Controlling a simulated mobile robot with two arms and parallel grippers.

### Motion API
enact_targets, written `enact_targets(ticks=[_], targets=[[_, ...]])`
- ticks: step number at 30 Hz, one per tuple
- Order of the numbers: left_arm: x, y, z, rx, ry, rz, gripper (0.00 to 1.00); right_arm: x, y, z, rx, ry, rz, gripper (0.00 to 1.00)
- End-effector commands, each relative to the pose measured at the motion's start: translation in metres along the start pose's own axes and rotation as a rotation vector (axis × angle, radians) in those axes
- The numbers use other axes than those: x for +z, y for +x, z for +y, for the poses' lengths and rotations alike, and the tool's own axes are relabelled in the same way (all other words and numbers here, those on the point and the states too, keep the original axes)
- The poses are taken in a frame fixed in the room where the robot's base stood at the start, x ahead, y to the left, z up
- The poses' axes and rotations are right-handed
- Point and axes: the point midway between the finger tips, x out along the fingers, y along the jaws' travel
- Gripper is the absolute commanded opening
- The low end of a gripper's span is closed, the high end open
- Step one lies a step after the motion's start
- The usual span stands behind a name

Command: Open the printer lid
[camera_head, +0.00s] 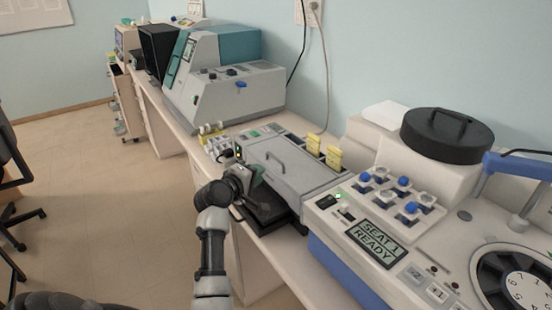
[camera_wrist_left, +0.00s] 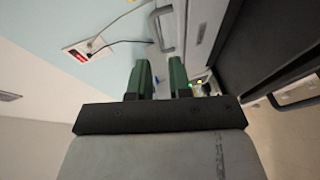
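The printer is a low grey machine on the bench in the middle of the head view. Its grey lid (camera_head: 300,175) looks closed and has a thin arched handle (camera_head: 277,160). My left gripper (camera_head: 245,170) is at the lid's left front edge, near the handle. In the left wrist view its two green fingers (camera_wrist_left: 158,68) stand apart with nothing between them. The handle (camera_wrist_left: 166,30) shows beyond the fingertips, apart from them. The gripper hides part of the printer's front left corner. My right gripper is not in view.
A black tray (camera_head: 268,212) juts out below the lid. Yellow slide holders (camera_head: 333,157) stand behind it. A white device with a display (camera_head: 376,242) and a black round cover (camera_head: 445,138) is to the right. A grey and teal machine (camera_head: 235,88) stands farther back.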

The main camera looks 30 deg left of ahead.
Motion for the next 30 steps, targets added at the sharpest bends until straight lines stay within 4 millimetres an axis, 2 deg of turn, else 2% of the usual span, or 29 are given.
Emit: enact_targets(ticks=[3, 8, 21, 30], targets=[[-0.007, 0.007, 0.005, 0.026, -0.051, 0.013, 0.19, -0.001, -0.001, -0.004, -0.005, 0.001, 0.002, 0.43], [-0.007, 0.025, 0.007, 0.027, -0.053, 0.012, 0.19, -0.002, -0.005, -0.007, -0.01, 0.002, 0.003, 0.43], [-0.008, 0.091, 0.007, 0.025, -0.049, 0.012, 0.19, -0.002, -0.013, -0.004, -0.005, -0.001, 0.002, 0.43], [-0.008, 0.11, 0.007, 0.025, -0.047, 0.013, 0.19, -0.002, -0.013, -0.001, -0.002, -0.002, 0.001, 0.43]])
